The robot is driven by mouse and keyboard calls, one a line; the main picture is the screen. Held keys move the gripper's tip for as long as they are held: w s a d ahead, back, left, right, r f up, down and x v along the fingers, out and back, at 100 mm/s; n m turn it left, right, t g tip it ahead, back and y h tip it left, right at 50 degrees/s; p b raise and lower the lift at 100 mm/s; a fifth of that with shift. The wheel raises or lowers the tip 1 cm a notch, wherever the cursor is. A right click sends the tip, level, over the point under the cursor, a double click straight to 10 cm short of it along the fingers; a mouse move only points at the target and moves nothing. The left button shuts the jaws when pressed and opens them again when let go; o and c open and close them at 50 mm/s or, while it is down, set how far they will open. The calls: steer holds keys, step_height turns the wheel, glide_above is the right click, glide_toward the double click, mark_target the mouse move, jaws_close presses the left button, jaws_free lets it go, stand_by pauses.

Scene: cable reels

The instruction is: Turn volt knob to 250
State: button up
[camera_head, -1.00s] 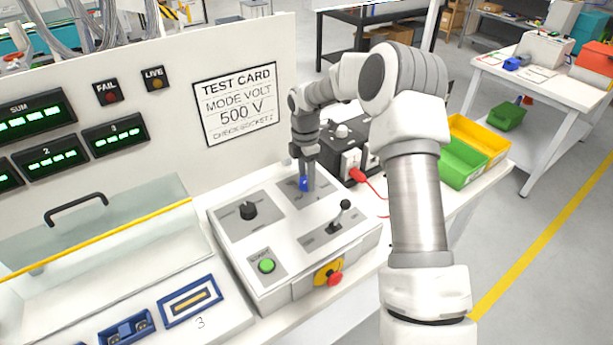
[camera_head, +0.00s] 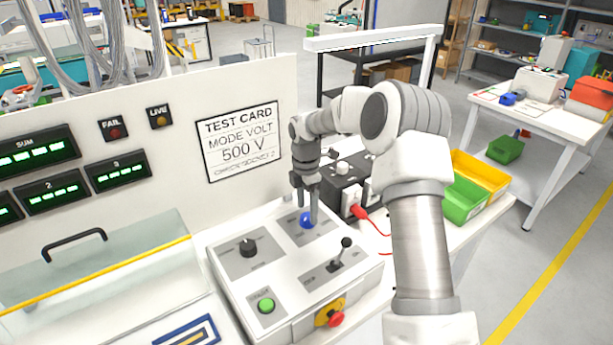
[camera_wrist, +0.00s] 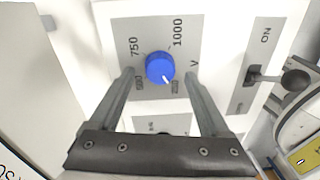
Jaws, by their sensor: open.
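The blue volt knob (camera_head: 306,220) sits on the grey plate at the back of the control panel (camera_head: 255,285). In the wrist view the knob (camera_wrist: 160,67) has a white pointer mark aimed down and right at the 250 label; the 500, 750 and 1000 labels stand around it. My gripper (camera_head: 307,222) is above the knob, and its fingers (camera_wrist: 160,73) are spread on both sides of it with gaps. It is open and holds nothing. The test card (camera_head: 242,140) reads MODE VOLT 500 V.
A black mode knob (camera_head: 247,247), a black-knobbed lever (camera_head: 341,256), a green button (camera_head: 266,305) and a red emergency stop (camera_head: 335,318) share the panel. A dark box (camera_head: 340,187) with a red plug (camera_head: 359,212) stands close behind my gripper.

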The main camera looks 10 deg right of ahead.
mark_target(306, 215)
step_height(306, 215, up, 15)
steer(key=shift+w, duration=0.25)
steer(key=shift+a+r, duration=0.1)
